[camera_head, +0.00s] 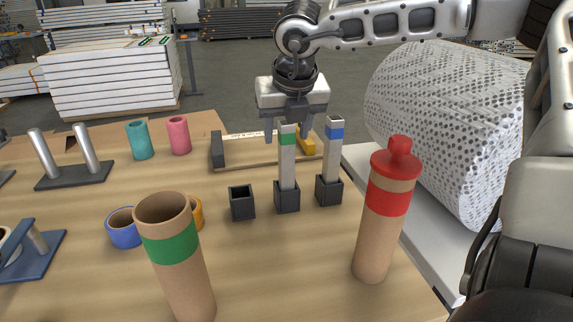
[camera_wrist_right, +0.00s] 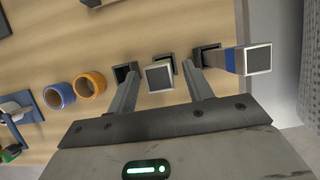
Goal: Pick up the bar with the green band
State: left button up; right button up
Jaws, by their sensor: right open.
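The bar with the green band (camera_head: 287,162) stands upright in a dark square socket (camera_head: 287,198), its green band near the top. My right gripper (camera_head: 286,138) is over it, pointing down and open, with one finger on each side of the bar's top. In the right wrist view the bar's square end (camera_wrist_right: 159,76) shows between the two open fingers (camera_wrist_right: 162,70), with a gap on both sides; its green band is hidden there. My left gripper is not in view.
A bar with a blue band (camera_head: 335,160) stands close on the right. An empty socket (camera_head: 241,202) is on the left. A low wooden holder (camera_head: 240,150) lies behind.

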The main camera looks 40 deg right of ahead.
aim_at(286, 167)
jog(key=x, duration=0.3)
jog(key=shift+w+d+f, duration=0.1)
jog(key=shift+f, duration=0.1)
jog(key=shift+c, duration=0.3)
grip_shut()
jog(key=shift+r, duration=0.1)
